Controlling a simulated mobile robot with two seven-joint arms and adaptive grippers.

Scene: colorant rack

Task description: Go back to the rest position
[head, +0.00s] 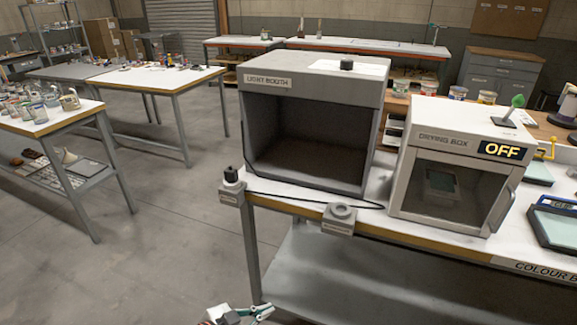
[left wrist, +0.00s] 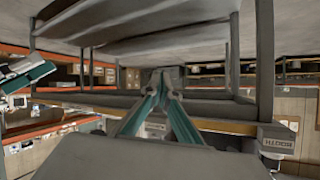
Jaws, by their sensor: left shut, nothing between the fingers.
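My left gripper (head: 262,310) shows at the bottom edge of the head view, in front of the workbench and below its top. In the left wrist view its teal fingers (left wrist: 165,82) come together at the tips with nothing between them. The wrist view is turned over, with the floor at the top and the bench legs and lower shelf beyond the fingers. Another teal and dark arm part (left wrist: 25,77) shows at the left of the wrist view. My right gripper cannot be made out in the head view.
A light booth (head: 315,120) and a drying box (head: 455,160) marked OFF stand on the bench. A control box (head: 340,217) hangs at its front edge. Tables with small pots (head: 45,115) stand at the left. The floor (head: 170,255) left of the bench is clear.

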